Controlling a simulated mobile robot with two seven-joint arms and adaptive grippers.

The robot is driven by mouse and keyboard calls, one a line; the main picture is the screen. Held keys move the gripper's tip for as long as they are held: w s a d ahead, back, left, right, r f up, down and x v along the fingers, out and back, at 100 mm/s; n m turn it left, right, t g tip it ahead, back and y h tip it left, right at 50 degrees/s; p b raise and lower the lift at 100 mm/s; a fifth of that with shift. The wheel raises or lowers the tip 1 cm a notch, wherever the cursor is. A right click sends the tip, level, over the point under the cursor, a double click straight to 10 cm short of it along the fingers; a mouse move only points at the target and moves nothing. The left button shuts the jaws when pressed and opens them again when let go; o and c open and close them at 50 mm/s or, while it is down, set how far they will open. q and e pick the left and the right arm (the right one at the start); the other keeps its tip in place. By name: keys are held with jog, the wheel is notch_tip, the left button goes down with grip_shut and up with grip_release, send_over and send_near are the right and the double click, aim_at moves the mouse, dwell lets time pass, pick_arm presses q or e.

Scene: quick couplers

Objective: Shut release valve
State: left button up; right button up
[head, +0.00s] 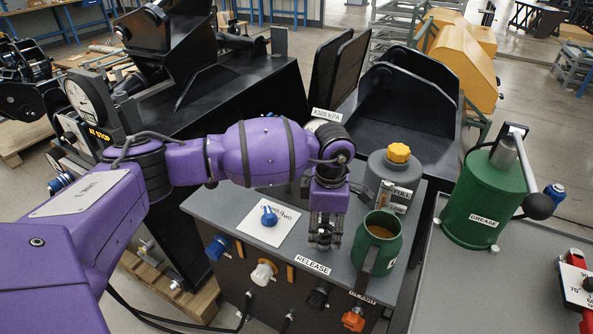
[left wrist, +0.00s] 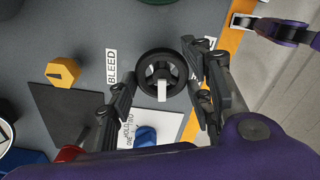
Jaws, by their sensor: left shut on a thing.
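The release valve is a black handwheel (left wrist: 162,78) with a pale bar across it, in the middle of the left wrist view. My left gripper (head: 325,240) points down over the grey panel (head: 230,206), behind the RELEASE label (head: 312,265). In the left wrist view, its fingers (left wrist: 158,75) stand on opposite sides of the wheel and are shut on it. In the head view the gripper hides most of the wheel.
A green mug (head: 378,245) stands close to the right of my left gripper, with a grey jar (head: 393,175) behind. A blue knob (head: 269,216) on a white card is to the left. A yellow hex knob (left wrist: 62,72) sits beyond the BLEED label (left wrist: 111,66).

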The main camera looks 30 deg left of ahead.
pick_arm(q)
jog(key=m+b, duration=0.1)
jog(key=m, duration=0.3)
jog(key=shift+w+m+b, duration=0.1)
jog(key=shift+m+b, duration=0.2)
jog(key=m+b, duration=0.2)
jog(key=m, duration=0.3)
jog(key=shift+d, duration=0.15)
jog(key=m+b, duration=0.2)
jog(key=m, duration=0.3)
jog(key=m+b, duration=0.2)
jog(key=m, duration=0.2)
jog(key=shift+d, duration=0.1)
jog(key=shift+s+m+b, duration=0.2)
jog(key=shift+m+b, duration=0.3)
jog(key=shift+m, duration=0.2)
pick_arm(e)
notch_tip(320, 180, down, 8)
jog(key=s, duration=0.2)
jog(key=shift+a+f+g, duration=0.15)
jog(key=shift+a+g, duration=0.2)
jog(key=shift+g, duration=0.05)
pick_arm(q)
jog(key=o, duration=1.1)
pick_arm(e)
jog(key=shift+f, duration=0.1)
jog(key=shift+s, duration=0.1)
